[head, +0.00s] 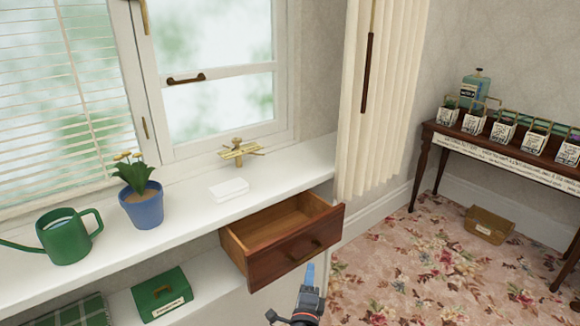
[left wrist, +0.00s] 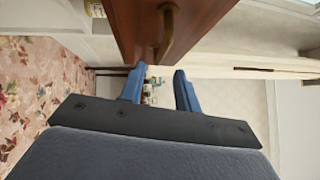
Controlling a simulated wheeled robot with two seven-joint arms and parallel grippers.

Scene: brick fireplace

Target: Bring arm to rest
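My left gripper (head: 309,275) is at the bottom of the head view, just in front of and below the pulled-out wooden drawer (head: 290,262). In the left wrist view its two blue fingers (left wrist: 158,88) are apart with nothing between them. The drawer front (left wrist: 130,25) and its handle (left wrist: 168,32) are close by at the top of that view, and the fingers look clear of the handle. The drawer is open, and the part of its inside that shows is empty. My right gripper is in neither view.
A green box (head: 162,292) sits on the lower shelf. Carpeted floor (head: 400,270) is open at right.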

